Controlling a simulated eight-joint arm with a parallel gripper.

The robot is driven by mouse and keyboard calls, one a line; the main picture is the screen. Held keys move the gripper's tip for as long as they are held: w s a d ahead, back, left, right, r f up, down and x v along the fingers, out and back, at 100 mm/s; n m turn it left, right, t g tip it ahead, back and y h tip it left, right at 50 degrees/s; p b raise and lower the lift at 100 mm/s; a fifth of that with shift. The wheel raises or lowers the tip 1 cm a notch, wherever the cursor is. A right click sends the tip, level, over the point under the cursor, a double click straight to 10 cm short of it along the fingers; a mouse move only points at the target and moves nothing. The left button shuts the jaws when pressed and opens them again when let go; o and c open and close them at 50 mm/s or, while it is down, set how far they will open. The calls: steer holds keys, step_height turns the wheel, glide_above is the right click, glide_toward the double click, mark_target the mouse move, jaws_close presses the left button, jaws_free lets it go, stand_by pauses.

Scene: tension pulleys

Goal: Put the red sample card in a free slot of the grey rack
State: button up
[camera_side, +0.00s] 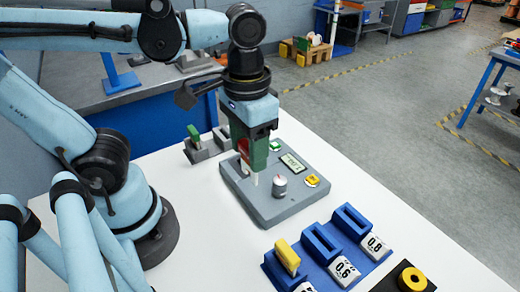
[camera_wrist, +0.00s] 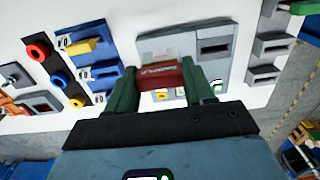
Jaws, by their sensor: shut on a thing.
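My gripper (camera_side: 258,160) has green fingers and is shut on the red sample card (camera_side: 243,147). In the side view it hangs over the left part of a grey instrument, and the fingers hide part of the card. In the wrist view the red card (camera_wrist: 160,77) spans between the two fingers. The grey rack (camera_side: 203,152) stands behind and left of the instrument, with a green card (camera_side: 194,133) upright in one slot. In the wrist view the rack (camera_wrist: 268,46) is at the right, where two slots look empty. I cannot tell whether the red card touches the instrument.
The grey instrument (camera_side: 265,208) has a display, a knob and coloured buttons. A blue rack (camera_side: 322,243) at the front right holds a yellow card (camera_side: 287,254); two of its slots look empty. A black tray with a yellow ring (camera_side: 412,279) lies beside it. White table is clear at the front.

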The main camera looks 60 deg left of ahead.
steer(key=shift+r, duration=2.5)
steer(key=shift+w, duration=0.1)
steer(key=shift+w+a+f, duration=0.1)
steer(key=shift+w+a, duration=0.15)
steer(key=shift+a, duration=0.05)
steer(key=w+a+f, duration=0.3)
steer(key=w+a, duration=0.3)
steer(key=a, duration=0.4)
steer(key=a+f, duration=0.8)
steer(key=a, duration=0.6)
steer(key=shift+f, duration=0.3)
steer(key=shift+f, duration=2.1)
steer(key=o, duration=1.1)
